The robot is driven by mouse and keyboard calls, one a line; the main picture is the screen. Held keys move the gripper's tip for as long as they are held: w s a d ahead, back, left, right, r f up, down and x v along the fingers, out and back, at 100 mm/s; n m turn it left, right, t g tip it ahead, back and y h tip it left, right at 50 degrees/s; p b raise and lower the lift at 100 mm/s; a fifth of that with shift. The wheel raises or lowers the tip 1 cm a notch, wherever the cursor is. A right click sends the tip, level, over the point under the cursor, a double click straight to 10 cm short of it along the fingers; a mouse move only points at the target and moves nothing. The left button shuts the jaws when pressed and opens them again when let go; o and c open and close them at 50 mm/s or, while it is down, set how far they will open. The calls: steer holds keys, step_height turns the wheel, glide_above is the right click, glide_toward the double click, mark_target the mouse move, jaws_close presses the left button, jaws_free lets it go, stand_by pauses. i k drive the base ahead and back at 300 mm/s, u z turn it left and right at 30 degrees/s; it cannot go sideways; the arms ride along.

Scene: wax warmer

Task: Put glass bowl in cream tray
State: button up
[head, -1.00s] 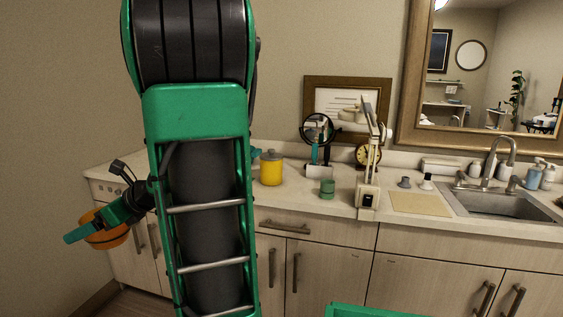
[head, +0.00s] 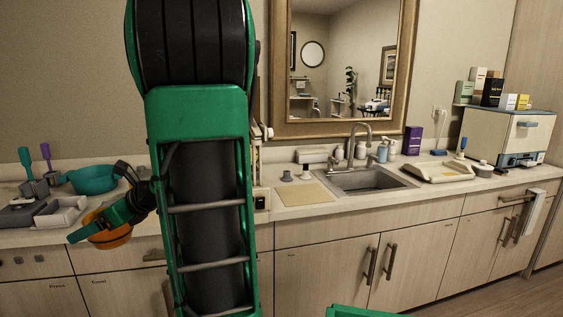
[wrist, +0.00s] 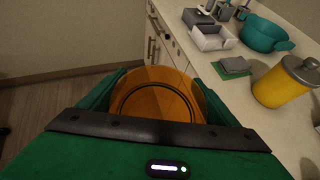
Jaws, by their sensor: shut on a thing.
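An orange, see-through bowl, which I take for the glass bowl (head: 110,238), is held by my gripper (head: 98,226) at the left of the head view, in front of the counter. In the wrist view the bowl (wrist: 155,92) fills the space between the two green fingers of my gripper (wrist: 155,100), which is shut on it. The hidden part of its rim lies behind the gripper. A cream tray (head: 428,173) with something yellowish in it lies on the counter right of the sink, far from my gripper.
A teal bowl (head: 93,181) and a pale compartment tray (head: 65,212) stand on the left counter. A yellow canister (wrist: 285,84) shows in the wrist view. The sink (head: 370,181), a beige mat (head: 305,194) and a white machine (head: 508,135) line the counter.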

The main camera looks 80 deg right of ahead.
mark_target(433, 175)
steer(key=z, duration=1.05)
steer(key=i, duration=0.15)
steer(key=z, duration=2.55)
steer(key=i, duration=1.65)
steer(key=u, duration=0.1)
